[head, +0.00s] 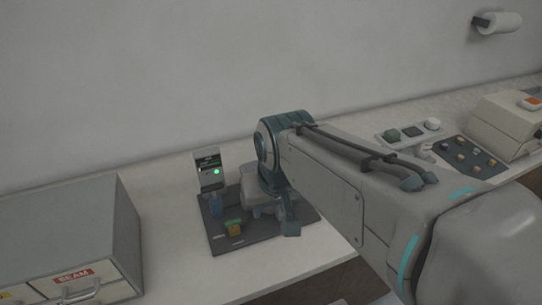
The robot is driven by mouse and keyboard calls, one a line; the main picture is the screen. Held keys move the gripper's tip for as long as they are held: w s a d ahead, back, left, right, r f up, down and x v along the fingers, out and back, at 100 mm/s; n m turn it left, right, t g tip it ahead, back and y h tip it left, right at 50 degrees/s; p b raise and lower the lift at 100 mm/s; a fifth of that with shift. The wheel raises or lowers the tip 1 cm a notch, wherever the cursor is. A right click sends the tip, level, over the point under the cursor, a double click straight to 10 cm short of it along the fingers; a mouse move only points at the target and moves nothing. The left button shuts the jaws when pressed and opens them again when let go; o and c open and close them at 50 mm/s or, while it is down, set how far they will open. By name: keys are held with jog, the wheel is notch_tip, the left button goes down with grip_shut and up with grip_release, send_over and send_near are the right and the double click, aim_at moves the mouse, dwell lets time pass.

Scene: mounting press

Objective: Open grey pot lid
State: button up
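My arm reaches in from the lower right, and its wrist hangs over a dark mat (222,245) on the counter. My gripper (285,225) is mostly hidden by my own wrist, and its fingers cannot be told apart. A light grey rounded body (257,205) shows beside and partly behind the wrist on the mat. It may be the grey pot, but I cannot make out a lid or whether it is open. Whether my gripper touches it is hidden.
A grey drawer cabinet (75,225) is at left. A dark tray of small pieces (468,157) and a beige machine (505,122) are at right.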

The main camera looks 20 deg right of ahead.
jog(key=w+d+m+g+b, duration=0.1)
jog(key=w+d+m, duration=0.2)
jog(key=w+m, duration=0.4)
jog(key=w+d+r+m+g, duration=0.1)
jog(key=w+d+m, duration=0.25)
jog(key=w, duration=0.55)
jog(key=w+d+m+g+b, duration=0.1)
jog(key=w+d+m, duration=0.2)
jog(key=w+m, duration=0.45)
jog(key=shift+n, duration=0.6)
jog(key=f, duration=0.4)
jog(key=f+p, duration=0.1)
jog(key=f, duration=0.4)
jog(key=w+f, duration=0.1)
jog(key=f, duration=0.3)
jog(key=shift+a+f, duration=0.15)
jog(key=shift+a, duration=0.05)
jog(key=shift+c, duration=0.3)
grip_shut()
